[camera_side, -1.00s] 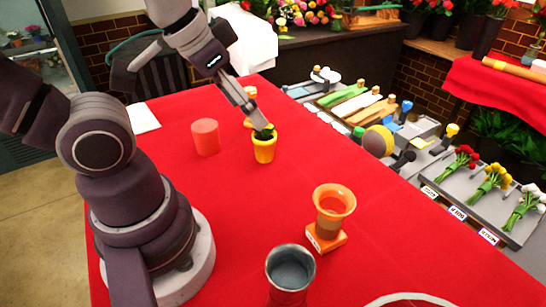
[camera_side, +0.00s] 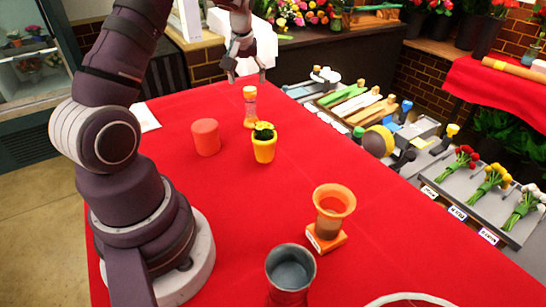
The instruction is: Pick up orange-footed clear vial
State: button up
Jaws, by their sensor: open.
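The orange-footed clear vial (camera_side: 250,106) stands upright at the far part of the red table, behind the yellow pot. It has an orange top, a see-through middle and an orange foot. My gripper (camera_side: 247,77) is open and empty, pointing down. In the picture its fingertips are just above the vial's top, apart from it. How far they are from it in depth is hard to tell.
A yellow pot with a small plant (camera_side: 264,146) stands just in front of the vial, and a red cylinder (camera_side: 205,138) is to its left. An orange flared vase (camera_side: 333,204) and a grey cup (camera_side: 291,268) stand nearer.

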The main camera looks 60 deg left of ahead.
aim_at(250, 93)
jog(key=x, duration=0.8)
jog(key=shift+w+f, duration=0.15)
jog(key=shift+f, duration=0.2)
grip_shut()
